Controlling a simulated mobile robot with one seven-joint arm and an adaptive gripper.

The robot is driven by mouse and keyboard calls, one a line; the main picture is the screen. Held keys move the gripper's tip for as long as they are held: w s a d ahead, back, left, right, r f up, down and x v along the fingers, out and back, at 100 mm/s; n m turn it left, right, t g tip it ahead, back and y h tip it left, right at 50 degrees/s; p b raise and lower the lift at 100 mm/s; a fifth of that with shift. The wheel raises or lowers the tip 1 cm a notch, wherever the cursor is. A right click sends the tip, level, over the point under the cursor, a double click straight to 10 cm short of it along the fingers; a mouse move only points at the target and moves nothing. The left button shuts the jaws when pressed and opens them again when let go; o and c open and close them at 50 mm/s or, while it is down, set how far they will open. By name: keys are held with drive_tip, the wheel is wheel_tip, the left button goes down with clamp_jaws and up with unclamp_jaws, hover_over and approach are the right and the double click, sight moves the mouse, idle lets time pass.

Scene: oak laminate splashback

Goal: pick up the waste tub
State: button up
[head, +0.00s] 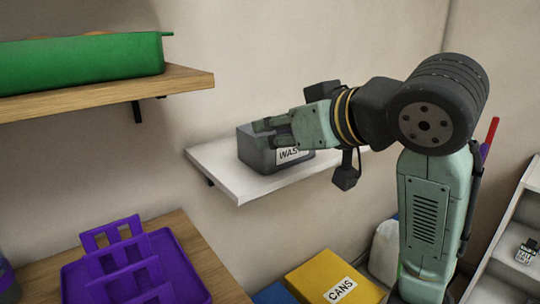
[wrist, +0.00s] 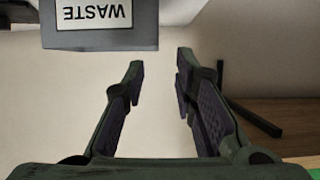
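The waste tub (head: 255,152) is a dark grey box with a white "WASTE" label on its front. It sits on a white wall shelf (head: 256,188). In the wrist view the tub (wrist: 145,38) shows at the top edge, upside down and partly cut off. My gripper (head: 268,133) is in front of the tub in the head view and hides part of it. In the wrist view my gripper (wrist: 158,65) is open, with a clear gap between its fingers and nothing in it. The tub lies beyond the fingertips, and I cannot tell whether they touch it.
A wooden shelf (head: 190,83) with a green tray (head: 80,62) is at upper left. A purple rack (head: 135,270) stands on a wooden surface at lower left. A yellow "CANS" box (head: 325,277) is below the white shelf. A white rack (head: 510,235) is at right.

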sight(248, 134)
drive_tip(key=p+x, duration=0.1)
drive_tip(key=x, duration=0.8)
drive_tip(key=shift+w+a+f+p, duration=0.1)
drive_tip(key=shift+w+p, duration=0.3)
drive_tip(key=shift+w, duration=0.05)
drive_tip(key=shift+c, duration=0.5)
clamp_jaws()
